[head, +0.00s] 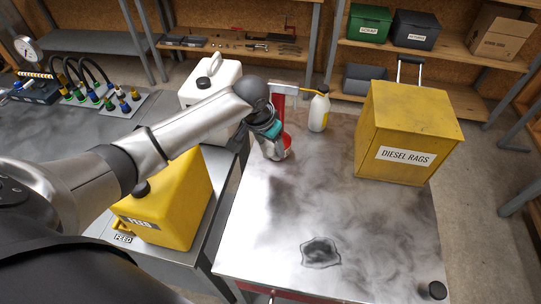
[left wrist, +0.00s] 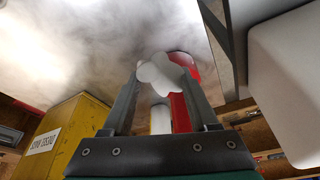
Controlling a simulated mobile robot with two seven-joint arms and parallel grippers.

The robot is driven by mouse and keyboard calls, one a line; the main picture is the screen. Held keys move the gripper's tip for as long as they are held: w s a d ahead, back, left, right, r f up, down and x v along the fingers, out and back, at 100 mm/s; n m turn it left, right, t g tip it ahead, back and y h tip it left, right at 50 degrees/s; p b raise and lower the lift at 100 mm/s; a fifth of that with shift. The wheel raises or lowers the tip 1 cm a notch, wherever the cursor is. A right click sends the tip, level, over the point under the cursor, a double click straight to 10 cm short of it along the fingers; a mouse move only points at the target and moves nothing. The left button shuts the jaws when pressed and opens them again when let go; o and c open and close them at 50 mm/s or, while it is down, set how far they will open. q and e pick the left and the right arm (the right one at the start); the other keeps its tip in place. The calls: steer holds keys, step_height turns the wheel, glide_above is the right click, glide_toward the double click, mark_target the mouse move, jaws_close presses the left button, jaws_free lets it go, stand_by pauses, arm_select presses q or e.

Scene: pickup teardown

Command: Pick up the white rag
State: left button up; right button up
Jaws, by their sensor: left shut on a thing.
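A crumpled white rag (left wrist: 160,74) sits between the fingertips of my left gripper in the left wrist view. My left gripper (head: 276,150) reaches over the far left part of the metal table (head: 260,225) in the head view and is shut on the rag. In the head view the arm and fingers largely hide the rag. A red object (head: 288,139) stands right by the fingers and also shows behind the rag in the left wrist view (left wrist: 184,82). My right gripper is not in view.
A yellow diesel rags box (head: 408,130) stands at the table's far right. A white bottle (head: 319,110) is near the gripper. A dark grey patch (head: 321,252) and black cap (head: 437,290) are nearer. White (head: 212,82) and yellow (head: 175,198) canisters stand left.

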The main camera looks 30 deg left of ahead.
mark_target(271, 145)
arm_select(q)
step_height(271, 145, up, 12)
steer(key=p, duration=0.1)
steer(key=shift+r, duration=0.2)
